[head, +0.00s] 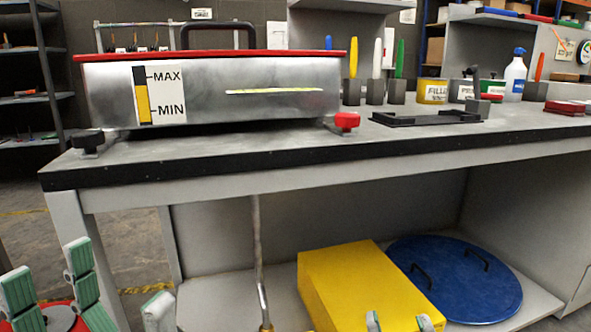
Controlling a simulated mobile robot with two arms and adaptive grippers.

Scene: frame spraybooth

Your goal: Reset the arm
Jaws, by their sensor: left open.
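My left gripper (48,278) is in the bottom left corner of the head view. Its green-padded fingers stand up and apart, with nothing between the tips. It is in front of the workbench (330,160), below the top's front edge and apart from it. A pale, green-edged piece (158,312) shows at the bottom edge to its right; I cannot tell which part it is. Two small pale tips (398,322) at the bottom edge, before the yellow box, look like part of my right gripper; the rest is cut off. The arms themselves are out of view.
A metal tank (215,95) with a red-edged lid stands on the bench's left. Behind a black tray (428,116) are cans, tools and a spray bottle (515,75). A yellow box (362,285) and blue round lid (455,280) lie on the lower shelf. Bare floor shows left.

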